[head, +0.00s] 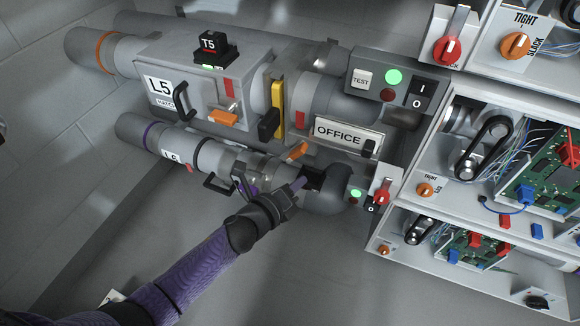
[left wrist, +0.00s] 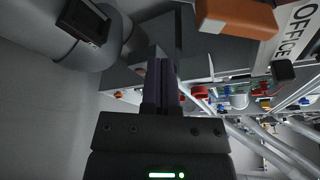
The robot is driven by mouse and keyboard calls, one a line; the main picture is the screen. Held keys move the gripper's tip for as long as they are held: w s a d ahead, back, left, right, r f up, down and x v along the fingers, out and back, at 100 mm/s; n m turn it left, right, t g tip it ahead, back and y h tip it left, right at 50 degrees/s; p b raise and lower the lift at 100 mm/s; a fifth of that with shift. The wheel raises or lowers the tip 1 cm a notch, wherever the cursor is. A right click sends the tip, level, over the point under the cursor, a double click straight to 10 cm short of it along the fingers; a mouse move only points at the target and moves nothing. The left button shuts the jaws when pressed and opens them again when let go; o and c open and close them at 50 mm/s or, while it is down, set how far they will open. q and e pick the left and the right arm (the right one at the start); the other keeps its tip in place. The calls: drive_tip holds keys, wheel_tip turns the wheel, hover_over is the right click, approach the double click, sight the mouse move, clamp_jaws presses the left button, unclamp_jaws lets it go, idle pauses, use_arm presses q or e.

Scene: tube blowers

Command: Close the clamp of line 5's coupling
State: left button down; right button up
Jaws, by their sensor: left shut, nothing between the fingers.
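The lower grey pipe (head: 139,129) has a purple band and a small label that seems to start with L; its number is too small to be sure of. A coupling section (head: 262,165) with a metallic body sits along it, with an orange lever (head: 297,151) sticking up at its right. My left gripper (head: 301,183) is shut and empty, just below and in front of that lever, beside the dark elbow (head: 330,203). In the left wrist view an orange block (left wrist: 236,17), likely the lever, is right of the shut fingers (left wrist: 161,82). My right gripper is not in view.
Above is a larger grey pipe with an L5 hatch box (head: 190,75), a yellow bar (head: 277,105) and an OFFICE sign (head: 348,135). A small switch box (head: 385,185) stands right of the elbow. Open panels with a circuit board (head: 548,172) fill the right. Floor below is clear.

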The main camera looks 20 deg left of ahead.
sight(292, 155)
use_arm(q)
drive_tip(key=w, duration=0.1)
drive_tip(key=w+a+r, duration=0.1)
drive_tip(key=w+a, duration=0.1)
drive_tip(key=shift+a+r, duration=0.15)
drive_tip(key=shift+r, duration=0.2)
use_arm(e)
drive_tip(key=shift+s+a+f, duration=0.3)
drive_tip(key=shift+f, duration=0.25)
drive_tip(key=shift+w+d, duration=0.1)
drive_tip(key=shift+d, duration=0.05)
use_arm(q)
drive_tip(key=shift+a, duration=0.15)
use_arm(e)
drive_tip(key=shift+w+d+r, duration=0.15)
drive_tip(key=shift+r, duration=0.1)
use_arm(q)
drive_tip(key=shift+w+m, duration=0.1)
drive_tip(key=shift+m, duration=0.2)
